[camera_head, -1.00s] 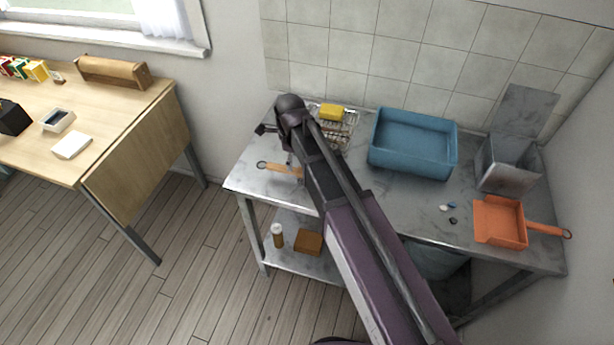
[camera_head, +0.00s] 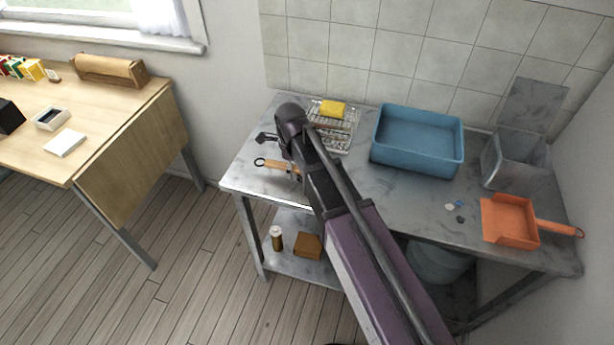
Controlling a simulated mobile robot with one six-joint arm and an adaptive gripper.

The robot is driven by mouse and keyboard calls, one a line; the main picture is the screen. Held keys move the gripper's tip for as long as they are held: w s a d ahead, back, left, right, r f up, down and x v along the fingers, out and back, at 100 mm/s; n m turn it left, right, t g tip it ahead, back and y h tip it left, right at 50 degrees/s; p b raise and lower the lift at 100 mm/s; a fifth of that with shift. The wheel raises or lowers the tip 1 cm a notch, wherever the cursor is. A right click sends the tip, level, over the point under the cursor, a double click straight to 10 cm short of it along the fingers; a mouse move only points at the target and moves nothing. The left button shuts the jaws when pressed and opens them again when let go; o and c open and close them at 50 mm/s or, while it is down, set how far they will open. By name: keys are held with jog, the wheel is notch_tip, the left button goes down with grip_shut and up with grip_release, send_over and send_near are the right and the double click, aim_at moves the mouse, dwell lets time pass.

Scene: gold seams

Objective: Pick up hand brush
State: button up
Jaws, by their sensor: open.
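The hand brush (camera_head: 275,164) lies on the metal table at its left end. Its orange-tan handle and the dark hanging ring at its left tip show. Its other end is hidden behind my arm. My gripper (camera_head: 295,171) is open, pointing down at the right part of the visible handle. It overlaps the handle in the picture, and I cannot tell whether it touches it.
A wire rack (camera_head: 335,135) with a yellow sponge (camera_head: 332,108) stands behind my gripper. A blue basin (camera_head: 417,142), a grey metal bin (camera_head: 514,160) and an orange dustpan (camera_head: 510,221) are farther right. Small scraps (camera_head: 459,205) lie near the dustpan. A wooden table (camera_head: 125,150) stands left.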

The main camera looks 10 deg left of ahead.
dwell(0.5)
grip_shut()
